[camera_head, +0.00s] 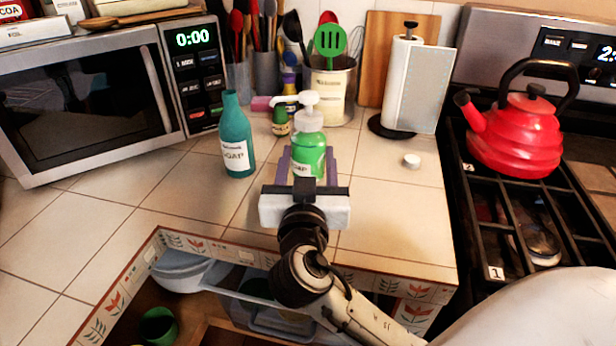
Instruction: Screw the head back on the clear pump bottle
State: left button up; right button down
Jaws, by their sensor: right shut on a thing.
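The clear pump bottle (309,148) with green liquid and a partly hidden label stands upright on the tiled counter. Its white pump head (309,101) sits at the top with its nozzle pointing left. I cannot tell whether the head is threaded on or only resting there. My right gripper (307,162) is shut on the bottle's lower body, with one purple finger on each side. The gripper's body hides the bottle's base. My left gripper is not in view.
A teal soap bottle (236,142) stands to the left. A small white cap (411,160) lies to the right on clear counter. A utensil crock (331,88) and paper towel holder (404,90) stand behind. A microwave (95,95) is left, a red kettle (515,138) right.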

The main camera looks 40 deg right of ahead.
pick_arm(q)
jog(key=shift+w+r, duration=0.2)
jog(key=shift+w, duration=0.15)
pick_arm(e)
notch_tip(320, 180, down, 4)
jog(key=shift+r, duration=0.25)
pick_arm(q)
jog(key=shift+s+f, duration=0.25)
pick_arm(e)
jog(key=shift+f+b, duration=0.3)
jog(key=shift+b, duration=0.2)
jog(key=c, duration=0.9)
grip_release()
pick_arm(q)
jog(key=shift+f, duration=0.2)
pick_arm(e)
jog(key=shift+o, duration=0.7)
jog(key=shift+r, duration=0.1)
